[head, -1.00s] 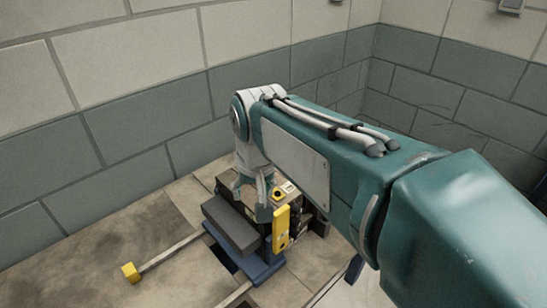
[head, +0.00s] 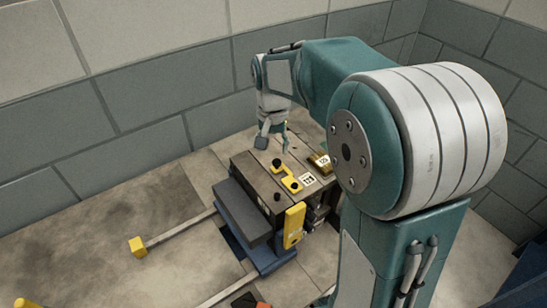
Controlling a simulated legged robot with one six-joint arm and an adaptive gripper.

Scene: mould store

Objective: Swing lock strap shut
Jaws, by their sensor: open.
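A dark block-shaped mould (head: 245,165) stands on a blue base (head: 268,262) on the floor. On its top lies a short yellow strap (head: 291,184), with a black knob (head: 277,164) by one end and another dark knob (head: 277,197) nearer the front. A yellow upright bar (head: 294,225) is on its front right side. I cannot tell for certain which yellow piece is the lock strap, or whether it is latched. My gripper (head: 274,143) is open and empty, fingers down, above the mould's far part, behind the knobs and apart from them.
A dark grey slab (head: 243,212) juts from the mould's front left. Two rails run left over the floor, the farther one ending in a yellow block (head: 138,246). A grey block wall (head: 150,150) rises close behind.

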